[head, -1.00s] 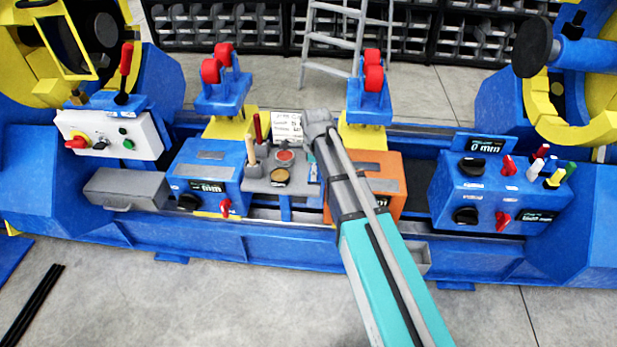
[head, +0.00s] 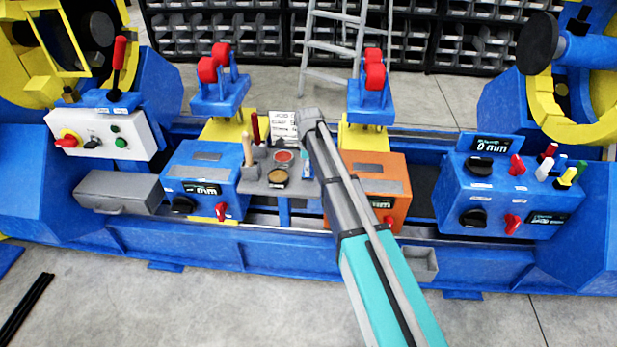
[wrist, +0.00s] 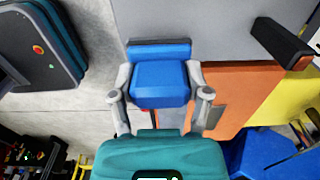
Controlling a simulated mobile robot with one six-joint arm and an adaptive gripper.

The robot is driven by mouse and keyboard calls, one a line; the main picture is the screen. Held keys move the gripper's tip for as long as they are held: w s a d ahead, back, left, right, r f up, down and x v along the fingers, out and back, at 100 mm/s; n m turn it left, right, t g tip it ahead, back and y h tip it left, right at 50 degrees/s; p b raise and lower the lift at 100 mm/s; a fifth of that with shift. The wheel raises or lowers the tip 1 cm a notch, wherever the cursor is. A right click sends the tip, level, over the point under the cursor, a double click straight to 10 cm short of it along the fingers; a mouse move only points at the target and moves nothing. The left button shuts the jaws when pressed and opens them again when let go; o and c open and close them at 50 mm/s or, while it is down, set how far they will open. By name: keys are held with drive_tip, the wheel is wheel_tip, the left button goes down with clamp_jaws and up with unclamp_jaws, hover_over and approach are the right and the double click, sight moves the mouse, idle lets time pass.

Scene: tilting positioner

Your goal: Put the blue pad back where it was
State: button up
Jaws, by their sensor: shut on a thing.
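The blue pad (wrist: 160,84) is between the two grey fingers of my gripper (wrist: 160,76) in the wrist view. The fingers are shut on its sides. A second blue face with a dark edge (wrist: 160,50) shows just beyond it; I cannot tell whether it belongs to the pad. In the head view my arm reaches over the middle of the positioner, and its end covers the pad. A grey tray (head: 262,184) with a red tin (head: 283,156), a dark tin (head: 277,177) and upright handles lies left of the arm's end.
An orange box (head: 385,175) stands right of the arm, a blue box (head: 205,178) left of the tray. Roller stands (head: 372,92) rise behind. A control box with levers (head: 505,190) is at the right. A white card (head: 283,124) stands behind the tray.

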drive_tip(key=shift+f, duration=0.1)
drive_tip(key=shift+w+a+f+b, duration=0.15)
drive_tip(key=shift+w+f+b, duration=0.3)
drive_tip(key=shift+f+b, duration=1.45)
drive_tip(key=shift+b, duration=0.15)
drive_tip(key=shift+f, duration=0.15)
drive_tip(key=o, duration=1)
wheel_tip(320, 180, up, 12)
drive_tip(key=p, duration=1.2)
drive_tip(key=shift+r, duration=0.2)
